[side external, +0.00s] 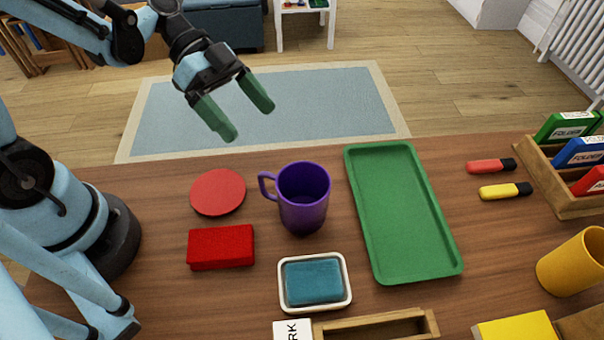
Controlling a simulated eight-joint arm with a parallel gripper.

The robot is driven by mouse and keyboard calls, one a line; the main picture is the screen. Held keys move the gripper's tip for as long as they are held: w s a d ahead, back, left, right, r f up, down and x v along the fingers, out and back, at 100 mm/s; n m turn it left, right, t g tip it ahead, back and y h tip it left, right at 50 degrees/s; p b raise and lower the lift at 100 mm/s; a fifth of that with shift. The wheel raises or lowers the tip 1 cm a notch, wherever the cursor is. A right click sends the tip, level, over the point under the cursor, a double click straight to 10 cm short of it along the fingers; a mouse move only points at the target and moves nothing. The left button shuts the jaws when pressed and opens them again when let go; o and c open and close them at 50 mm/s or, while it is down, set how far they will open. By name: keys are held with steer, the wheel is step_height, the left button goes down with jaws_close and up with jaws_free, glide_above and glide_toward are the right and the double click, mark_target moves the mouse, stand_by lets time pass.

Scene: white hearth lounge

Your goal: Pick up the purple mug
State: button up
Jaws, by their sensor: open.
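The purple mug (304,198) stands upright on the wooden table, with its handle pointing left. It is between a red round coaster (218,192) and a green tray (404,212). My gripper (247,117) is open and empty, with green fingers spread apart. In the picture it is above and to the left of the mug, clear of it and raised above the table.
A red block (221,247) and a blue sponge in a white dish (313,282) lie in front of the mug. A wooden box (376,325) is at the front edge.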

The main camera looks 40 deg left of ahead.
mark_target(290, 167)
steer(key=shift+s+d+f+m+g+h, duration=0.35)
steer(key=shift+d+f+m, duration=0.4)
steer(key=shift+d, duration=1.15)
steer(key=shift+s+d+f+m+g+h, duration=0.2)
steer(key=shift+s+d+f+m+h, duration=0.3)
steer(key=shift+d+m, duration=1)
steer(key=shift+s+d+f+m+g+h, duration=0.3)
steer(key=shift+d+f+h, duration=0.25)
steer(key=shift+d, duration=1.8)
steer(key=shift+w, duration=0.1)
steer(key=shift+c, duration=0.3)
steer(key=c, duration=1.5)
steer(key=shift+r, duration=0.25)
